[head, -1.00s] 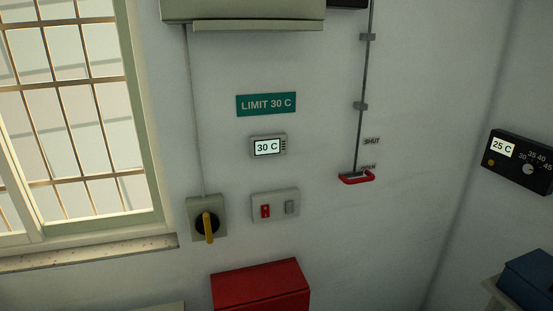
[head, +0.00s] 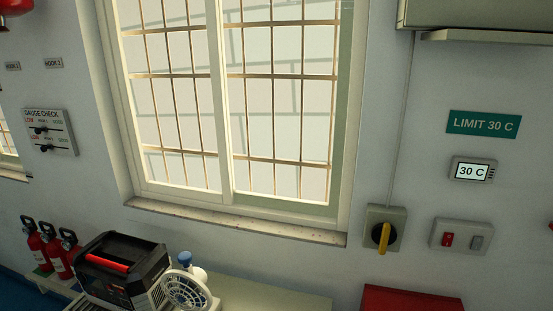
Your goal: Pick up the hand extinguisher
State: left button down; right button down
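Three small red hand extinguishers with black handles stand close together at the lower left: one at the left (head: 37,252), one in the middle (head: 58,263) and one at the right (head: 72,252). The right one is partly hidden by a black case. Their lower parts are partly cut off from clear sight. I cannot tell which one the task means. A rounded red object (head: 14,14) shows only in part at the top left corner. Neither of my grippers is in view.
The black case (head: 123,258) with a red handle and a white fan (head: 183,289) stand on a pale bench (head: 270,298) below the barred window. A gauge check panel (head: 50,132) hangs above the extinguishers. A red box (head: 410,300) is at the lower right.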

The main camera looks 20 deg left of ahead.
aim_at(56, 253)
jog(key=j+u, duration=0.2)
jog(key=j, duration=0.75)
jog(key=j+u, duration=0.15)
jog(key=j, duration=0.8)
jog(key=i+j+u, duration=0.2)
jog(key=j, duration=1.4)
jog(key=i+j, duration=0.15)
jog(key=j, duration=1.25)
jog(key=i+j, duration=0.1)
jog(key=j, duration=0.6)
